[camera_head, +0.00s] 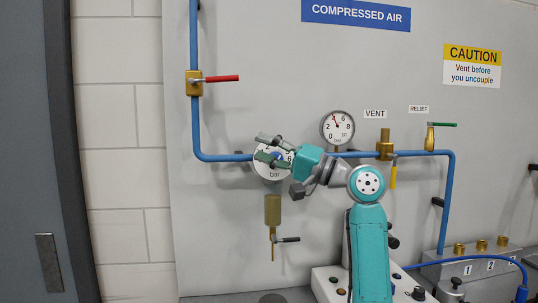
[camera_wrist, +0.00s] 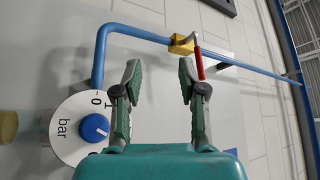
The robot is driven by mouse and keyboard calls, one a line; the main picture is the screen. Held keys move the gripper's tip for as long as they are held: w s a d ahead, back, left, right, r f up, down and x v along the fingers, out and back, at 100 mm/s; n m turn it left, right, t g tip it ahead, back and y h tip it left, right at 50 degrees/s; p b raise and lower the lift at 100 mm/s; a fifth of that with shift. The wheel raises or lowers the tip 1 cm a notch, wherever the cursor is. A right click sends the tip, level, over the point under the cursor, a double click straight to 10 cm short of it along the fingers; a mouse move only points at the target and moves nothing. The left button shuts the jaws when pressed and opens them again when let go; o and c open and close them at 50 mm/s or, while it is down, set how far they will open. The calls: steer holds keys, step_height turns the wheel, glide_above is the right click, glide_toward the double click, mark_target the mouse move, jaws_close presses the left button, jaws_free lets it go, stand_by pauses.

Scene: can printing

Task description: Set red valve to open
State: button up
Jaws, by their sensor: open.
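The red valve has a brass body on the vertical blue pipe at the upper left. Its red handle (camera_head: 222,78) points right, square across the pipe. In the wrist view the red handle (camera_wrist: 199,64) and brass body (camera_wrist: 181,45) lie beyond the fingers, close to the right fingertip in the picture.
The blue pipe (camera_head: 194,130) bends right behind my gripper. Another gauge (camera_head: 338,129), a vent valve with a yellow handle (camera_head: 393,176) and a relief valve with a green handle (camera_head: 444,125) are to the right. The panel around the red handle is clear.

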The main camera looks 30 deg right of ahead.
steer(key=shift+s+a+f, duration=0.1)
steer(key=shift+s+f, duration=0.05)
steer(key=shift+f, duration=0.2)
steer(key=shift+c, duration=0.2)
